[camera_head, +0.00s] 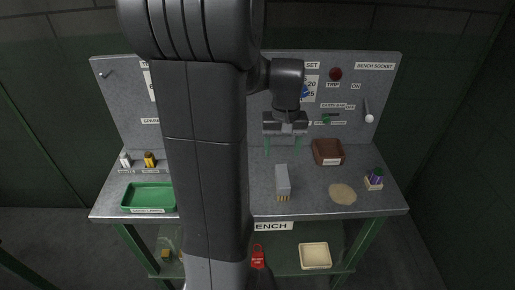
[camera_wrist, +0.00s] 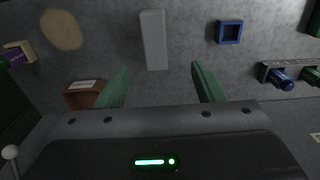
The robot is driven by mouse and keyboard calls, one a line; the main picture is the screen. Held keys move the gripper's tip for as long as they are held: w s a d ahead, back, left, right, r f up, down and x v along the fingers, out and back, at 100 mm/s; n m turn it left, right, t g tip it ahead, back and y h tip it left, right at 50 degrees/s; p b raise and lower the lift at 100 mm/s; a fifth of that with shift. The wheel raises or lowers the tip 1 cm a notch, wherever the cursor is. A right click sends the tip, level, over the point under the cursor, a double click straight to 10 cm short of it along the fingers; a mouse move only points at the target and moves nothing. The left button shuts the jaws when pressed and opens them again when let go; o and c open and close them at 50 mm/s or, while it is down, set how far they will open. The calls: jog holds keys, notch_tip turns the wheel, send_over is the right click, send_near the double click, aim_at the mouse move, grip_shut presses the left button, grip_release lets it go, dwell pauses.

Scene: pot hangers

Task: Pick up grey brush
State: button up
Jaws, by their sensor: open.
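The grey brush (camera_head: 282,178) lies on the grey bench top, a long pale block with yellowish bristles at its near end in the head view. In the wrist view the brush (camera_wrist: 154,40) shows as a plain grey bar beyond the fingertips, lined up with the gap between them; its bristles are not visible there. My gripper (camera_head: 283,148) has two green fingers spread apart and empty, raised above the bench on the panel side of the brush. The fingers also show in the wrist view (camera_wrist: 160,68), apart from the brush.
A brown box (camera_head: 328,151), a tan patch (camera_head: 343,194) and a small holder with purple items (camera_head: 374,181) are to the right. A green tray (camera_head: 147,197) is at the left. The wrist view shows a blue square container (camera_wrist: 229,32). An upright panel (camera_head: 350,88) backs the bench.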

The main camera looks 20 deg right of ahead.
aim_at(283, 175)
jog(key=f, duration=0.8)
jog(key=shift+w+d, duration=0.2)
jog(key=shift+w, duration=0.05)
jog(key=f, duration=0.4)
jog(key=shift+s+d+f, duration=0.2)
jog(key=shift+s+d, duration=0.05)
jog(key=shift+s, duration=0.1)
jog(key=shift+f, duration=0.5)
jog(key=shift+c, duration=0.4)
jog(key=c, duration=1)
